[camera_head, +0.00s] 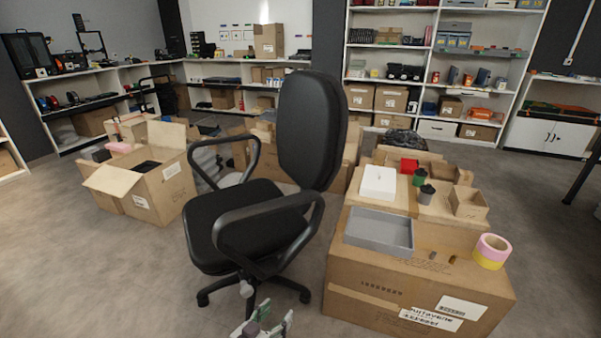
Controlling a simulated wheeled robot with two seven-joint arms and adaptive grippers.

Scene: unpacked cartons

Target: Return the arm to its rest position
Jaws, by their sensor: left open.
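My left gripper (276,314) shows at the bottom edge of the head view, left of centre. Its fingers are apart and nothing shows between them. It appears in front of the base of a black office chair (235,215), well to the left of the large carton (400,290). Most of my left arm is cut off by the lower edge of the picture. My right gripper and right arm are not in view.
On the large carton are a grey tray (378,247) and a pink-and-yellow tape roll (490,251). A white box (379,182), a red item (409,166) and dark-lidded cups sit behind. An open carton (150,183) stands left. Floor at lower left is clear.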

